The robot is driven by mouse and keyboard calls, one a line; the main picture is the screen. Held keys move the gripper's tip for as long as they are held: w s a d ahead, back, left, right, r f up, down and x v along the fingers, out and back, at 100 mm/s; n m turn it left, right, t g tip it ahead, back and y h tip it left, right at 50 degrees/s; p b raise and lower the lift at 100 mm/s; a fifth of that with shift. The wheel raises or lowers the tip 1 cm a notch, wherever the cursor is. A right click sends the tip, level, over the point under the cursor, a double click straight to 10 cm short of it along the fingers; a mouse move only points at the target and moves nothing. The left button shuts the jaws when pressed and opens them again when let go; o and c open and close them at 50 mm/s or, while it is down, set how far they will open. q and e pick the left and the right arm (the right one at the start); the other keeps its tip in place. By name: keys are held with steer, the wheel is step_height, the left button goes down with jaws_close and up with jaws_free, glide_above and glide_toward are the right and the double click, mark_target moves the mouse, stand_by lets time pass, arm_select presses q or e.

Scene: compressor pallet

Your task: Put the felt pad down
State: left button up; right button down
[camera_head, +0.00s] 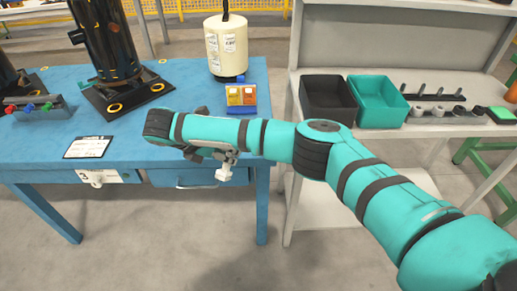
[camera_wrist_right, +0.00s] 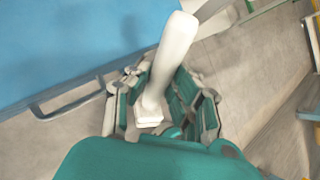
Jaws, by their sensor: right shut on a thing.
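My right gripper (camera_head: 218,158) is in front of the blue table's front edge, near its right end. It is shut on a white piece (camera_head: 224,173), which hangs below the fingers in the head view. In the right wrist view, this white piece (camera_wrist_right: 170,58) is long and rounded, with a wider block at its near end, between the green-padded fingers (camera_wrist_right: 155,105). It may be the felt pad, but I cannot tell for sure. My left gripper is not in view.
The blue table (camera_head: 180,75) carries a black compressor (camera_head: 108,45), a cream canister (camera_head: 227,48), a small card stand (camera_head: 241,95) and a label sheet (camera_head: 88,147). The grey bench at right holds a black bin (camera_head: 327,98), a teal bin (camera_head: 378,102) and a green block (camera_head: 502,115).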

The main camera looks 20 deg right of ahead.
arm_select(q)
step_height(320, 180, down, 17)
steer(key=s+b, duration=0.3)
arm_select(e)
steer(key=w+a+r+n+t+h, duration=0.1)
steer(key=w+a+r+n+t, duration=0.3)
steer(key=t, duration=0.7)
steer(key=w+d+f, duration=0.1)
steer(key=d, duration=0.4)
steer(key=w+d+f+b, duration=0.1)
steer(key=w+d+f, duration=0.1)
steer(key=d, duration=0.3)
steer(key=w+d+f, duration=0.1)
steer(key=w+d, duration=0.1)
steer(key=d, duration=0.3)
steer(key=shift+d+f+b, duration=0.1)
steer(key=shift+f+b, duration=0.05)
steer(key=shift+b, duration=0.25)
steer(key=shift+f, duration=0.2)
steer(key=c, duration=1.2)
jaws_free()
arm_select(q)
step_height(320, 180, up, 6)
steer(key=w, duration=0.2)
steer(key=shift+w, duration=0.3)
